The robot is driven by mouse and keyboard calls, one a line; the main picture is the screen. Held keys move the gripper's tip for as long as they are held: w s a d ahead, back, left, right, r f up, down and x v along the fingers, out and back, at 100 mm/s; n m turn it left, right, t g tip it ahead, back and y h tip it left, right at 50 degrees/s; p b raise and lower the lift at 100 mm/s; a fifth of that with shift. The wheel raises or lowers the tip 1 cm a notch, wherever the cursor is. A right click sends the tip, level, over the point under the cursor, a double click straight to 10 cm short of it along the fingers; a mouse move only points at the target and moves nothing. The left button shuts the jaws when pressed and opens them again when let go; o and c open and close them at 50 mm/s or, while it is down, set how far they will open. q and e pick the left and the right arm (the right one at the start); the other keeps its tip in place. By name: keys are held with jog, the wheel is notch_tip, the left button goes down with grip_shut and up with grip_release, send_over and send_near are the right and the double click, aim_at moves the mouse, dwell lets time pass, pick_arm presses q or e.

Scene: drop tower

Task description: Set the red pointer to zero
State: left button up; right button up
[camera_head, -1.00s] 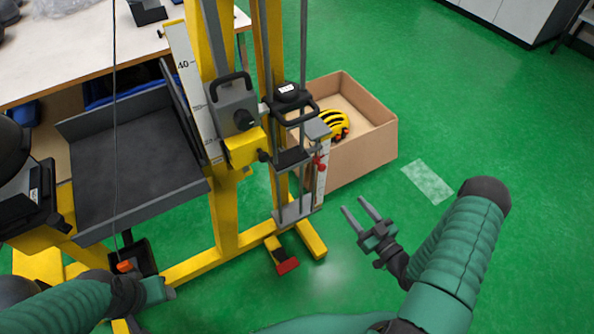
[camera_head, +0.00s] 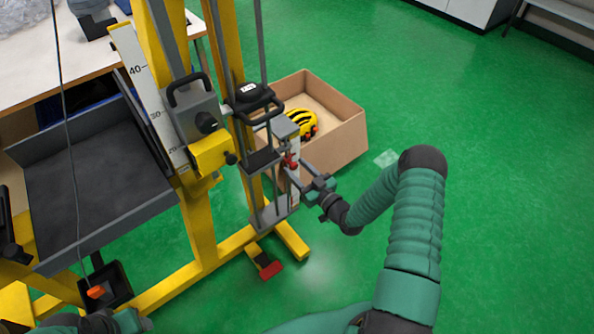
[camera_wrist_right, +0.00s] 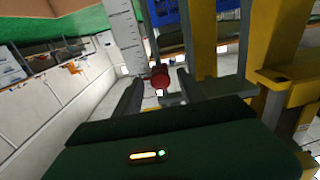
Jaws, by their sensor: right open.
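The red pointer (camera_head: 290,160) is a small red knob on the short white scale (camera_head: 294,183) at the tower's right side. It also shows in the right wrist view (camera_wrist_right: 159,80), beside the ticked white scale (camera_wrist_right: 124,45). My right gripper (camera_head: 289,168) is open, its fingertips at the pointer. In the right wrist view the pointer shows between my two fingers (camera_wrist_right: 158,86); I cannot tell whether they touch it. The short scale's numbers are too small to read. My left gripper (camera_head: 130,320) is partly cut off at the bottom left, its jaws unclear.
The yellow tower frame (camera_head: 197,225) stands close by, with a grey handled carriage (camera_head: 192,115) and a long scale (camera_head: 138,75). A cardboard box (camera_head: 340,145) with a yellow helmet (camera_head: 300,121) stands behind the pointer. The green floor at right is open.

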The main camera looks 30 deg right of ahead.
jog(key=shift+w, duration=0.2)
grip_shut()
dwell(1.3)
